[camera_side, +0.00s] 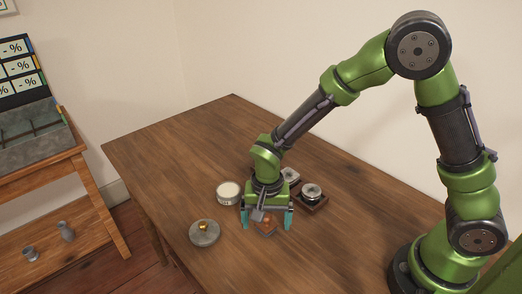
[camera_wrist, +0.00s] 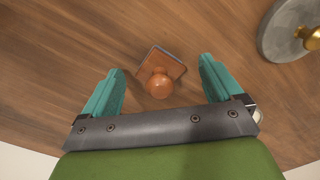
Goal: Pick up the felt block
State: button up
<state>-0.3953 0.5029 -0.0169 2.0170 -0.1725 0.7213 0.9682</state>
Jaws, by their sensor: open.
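The felt block (camera_side: 265,229) is a small reddish-brown wooden block with a round knob on top and a dark edge underneath. It lies on the wooden table, partly hidden by my gripper in the side view. In the wrist view the felt block (camera_wrist: 172,60) sits turned at an angle, its knob toward the gripper body. My gripper (camera_side: 267,222) is above it with its teal fingers apart. In the wrist view my gripper (camera_wrist: 161,68) has one finger on each side of the block, with gaps between; nothing is held.
A grey round disc with a brass knob (camera_side: 205,235) lies left of the block; it also shows in the wrist view (camera_wrist: 278,42). A white round tin (camera_side: 228,193) and a dark tray with silver-topped pots (camera_side: 311,194) stand close behind. The table's left part is clear.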

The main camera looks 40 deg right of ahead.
aim_at(271, 217)
jog(key=c, duration=1.1)
jog(key=shift+c, duration=0.2)
jog(key=shift+r, duration=0.15)
jog(key=shift+r, duration=0.5)
notch_tip(271, 217, up, 2)
jog(key=shift+r, duration=0.1)
jog(key=shift+s+d+r, duration=0.2)
jog(key=shift+s, duration=0.4)
jog(key=s+d, duration=0.1)
jog(key=s, duration=0.3)
jog(key=s+d, duration=0.2)
jog(key=s, duration=0.3)
jog(key=s+d+r, duration=0.1)
jog(key=s+d, duration=0.1)
jog(key=s, duration=0.2)
jog(key=shift+s+d+r, duration=0.1)
jog(key=shift+s+d, duration=0.15)
jog(key=shift+s, duration=0.05)
